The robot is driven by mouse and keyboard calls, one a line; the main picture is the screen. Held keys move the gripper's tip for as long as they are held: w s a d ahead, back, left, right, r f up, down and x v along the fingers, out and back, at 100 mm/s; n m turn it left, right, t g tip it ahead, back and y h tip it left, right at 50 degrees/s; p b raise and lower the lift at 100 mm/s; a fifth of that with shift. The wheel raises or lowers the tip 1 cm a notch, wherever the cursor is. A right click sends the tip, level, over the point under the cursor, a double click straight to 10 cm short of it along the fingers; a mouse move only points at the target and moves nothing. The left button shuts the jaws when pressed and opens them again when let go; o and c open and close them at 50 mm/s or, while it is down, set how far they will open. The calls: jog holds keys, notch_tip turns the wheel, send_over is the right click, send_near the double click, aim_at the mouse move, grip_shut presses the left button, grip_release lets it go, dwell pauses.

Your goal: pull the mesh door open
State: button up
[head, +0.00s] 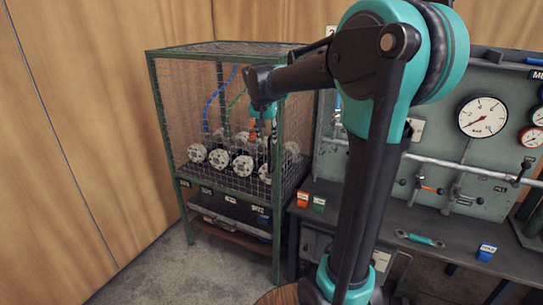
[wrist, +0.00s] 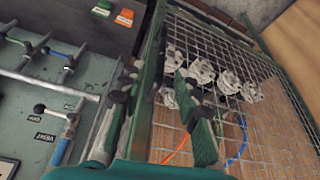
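The mesh cage (head: 168,95) has a green frame and stands against the wood wall. Its mesh front (head: 178,118) looks flush with the frame, and no gap shows. The mesh fills the right side of the wrist view (wrist: 285,110).
Several flanged pipe pieces (head: 243,165) sit inside the cage with blue and orange hoses. A panel with gauges (head: 483,117) and valves stands at the right above a dark bench (head: 460,250). Floor (head: 150,275) is clear at the front left.

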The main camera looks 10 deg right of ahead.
jog(key=x, duration=1.1)
jog(key=shift+w, duration=0.1)
jog(key=shift+r, duration=0.1)
grip_shut()
